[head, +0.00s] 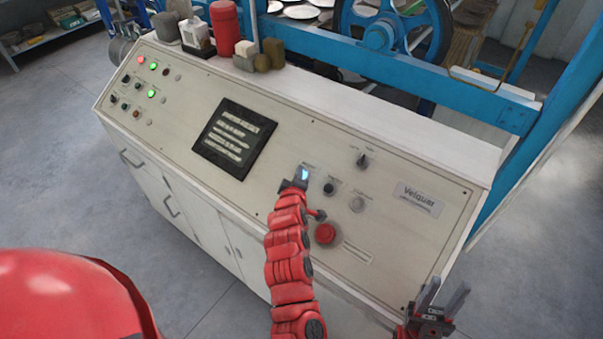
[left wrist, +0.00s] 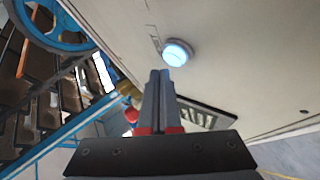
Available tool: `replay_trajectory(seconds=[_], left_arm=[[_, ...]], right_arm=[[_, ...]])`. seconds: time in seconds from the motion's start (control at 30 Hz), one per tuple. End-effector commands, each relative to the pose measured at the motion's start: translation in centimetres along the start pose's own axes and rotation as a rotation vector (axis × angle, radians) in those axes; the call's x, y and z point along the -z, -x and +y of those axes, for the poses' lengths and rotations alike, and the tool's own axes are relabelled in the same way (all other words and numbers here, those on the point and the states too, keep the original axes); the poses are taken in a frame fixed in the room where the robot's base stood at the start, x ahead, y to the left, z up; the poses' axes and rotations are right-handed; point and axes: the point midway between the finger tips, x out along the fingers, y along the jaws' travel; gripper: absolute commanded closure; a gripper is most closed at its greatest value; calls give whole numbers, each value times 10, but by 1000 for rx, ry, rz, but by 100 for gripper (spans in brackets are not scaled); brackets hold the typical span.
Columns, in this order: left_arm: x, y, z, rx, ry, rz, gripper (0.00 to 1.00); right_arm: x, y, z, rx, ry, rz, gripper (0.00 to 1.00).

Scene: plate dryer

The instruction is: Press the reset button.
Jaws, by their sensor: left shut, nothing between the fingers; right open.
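A round button lit blue-white (head: 305,174) is on the sloped cream control panel (head: 285,215), right of the screen. It also shows clearly in the left wrist view (left wrist: 177,52). Its label is too small to read, so I cannot confirm that it is the reset button. My left gripper (head: 299,181) is at this button and partly covers it in the head view. In the left wrist view, its fingertips (left wrist: 160,74) are closed together and empty, just short of the button in the picture; contact is unclear. My right gripper (head: 442,298) is open and empty at the panel's lower right.
A black knob (head: 328,188), a grey button (head: 357,204), a rotary switch (head: 363,160) and a large red button (head: 325,233) are close by. A dark screen (head: 234,140) is left. A red canister (head: 225,28) and other items stand on the top ledge, before a blue machine frame (head: 400,70).

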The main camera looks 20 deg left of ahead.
Motion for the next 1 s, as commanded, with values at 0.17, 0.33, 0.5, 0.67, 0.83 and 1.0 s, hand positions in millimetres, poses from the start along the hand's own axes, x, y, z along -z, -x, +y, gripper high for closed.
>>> replay_trajectory(seconds=[0.17,0.33,0.5,0.67,0.83,1.0], left_arm=[[-2,-3,-3,0,0,-1,100],[-5,-6,-5,0,1,-1,100],[-4,-6,-4,0,0,-1,100],[-4,-6,-4,0,0,0,100],[-5,-7,-5,0,0,0,100],[-6,-8,-7,0,0,0,100]], right_arm=[[-1,4,0,0,0,0,57],[-1,8,0,0,0,0,57],[-1,7,0,0,0,0,57],[-1,7,0,0,0,0,57],[-2,9,0,0,0,0,57],[-2,10,0,0,0,0,57]])
